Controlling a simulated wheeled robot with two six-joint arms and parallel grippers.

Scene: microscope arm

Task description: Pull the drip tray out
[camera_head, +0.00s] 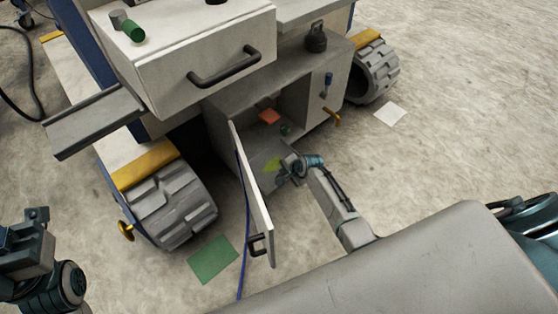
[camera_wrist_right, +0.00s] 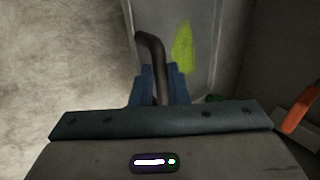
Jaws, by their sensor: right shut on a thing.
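The drip tray (camera_head: 255,158) is a flat grey panel with a yellow-green patch, low in the open compartment of the cabinet. In the right wrist view the grey tray (camera_wrist_right: 202,55) shows close up, with a dark bent handle (camera_wrist_right: 152,48) in front of it. My right gripper (camera_head: 288,167) reaches the tray's front. Its blue fingers (camera_wrist_right: 160,85) are shut on the dark handle. The fingers and wrist hide part of the handle. My left gripper (camera_head: 36,216) is at the lower left, away from the tray, and its jaws do not show clearly.
The white cabinet door (camera_head: 252,195) stands open left of the tray. A white drawer (camera_head: 205,65) with a dark handle juts out above. An orange block (camera_head: 269,116) and a small green item (camera_head: 285,129) are in the compartment. A lugged wheel (camera_head: 174,205) stands left.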

